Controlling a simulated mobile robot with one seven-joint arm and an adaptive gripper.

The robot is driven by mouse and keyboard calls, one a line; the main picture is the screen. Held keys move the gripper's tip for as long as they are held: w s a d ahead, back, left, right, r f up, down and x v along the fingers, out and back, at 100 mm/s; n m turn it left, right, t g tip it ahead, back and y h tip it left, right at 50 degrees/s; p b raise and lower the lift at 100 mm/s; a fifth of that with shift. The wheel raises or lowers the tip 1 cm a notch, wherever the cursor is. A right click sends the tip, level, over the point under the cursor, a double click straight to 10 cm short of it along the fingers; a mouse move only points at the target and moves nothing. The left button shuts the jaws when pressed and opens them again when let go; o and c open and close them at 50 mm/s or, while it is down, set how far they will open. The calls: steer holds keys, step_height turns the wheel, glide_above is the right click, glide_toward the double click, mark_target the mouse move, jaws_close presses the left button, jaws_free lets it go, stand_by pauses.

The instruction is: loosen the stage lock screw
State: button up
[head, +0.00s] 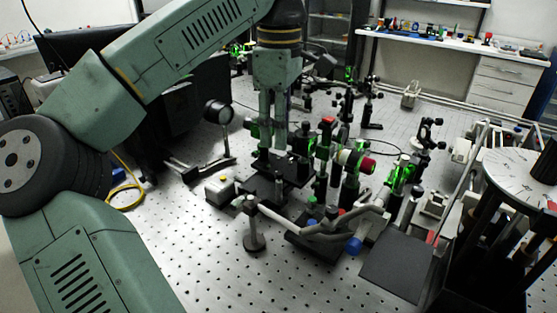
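My arm reaches in from the left, and my gripper (274,146) points down over the middle of the optical bench. Its grey-green fingers are close together above a dark flat stage plate (262,189), beside a cluster of dark posts and mounts. The small gap and the clutter hide whether the fingertips touch anything or hold anything. I cannot pick out the stage lock screw for certain at this size. A red-ended cylinder (357,161) and a blue round knob (353,246) show to the right of the gripper.
The perforated bench top (190,245) is clear at the front left. A round lens on a stand (219,114) and a small pale box (219,189) stand left of the gripper. Green-lit optics (402,174) crowd the right. A round white platform (520,172) stands far right.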

mark_target(279, 173)
step_height(279, 173, down, 9)
steer(key=shift+r+p, duration=0.15)
steer(key=shift+p, duration=0.55)
steer(key=shift+c, duration=0.5)
jaws_close()
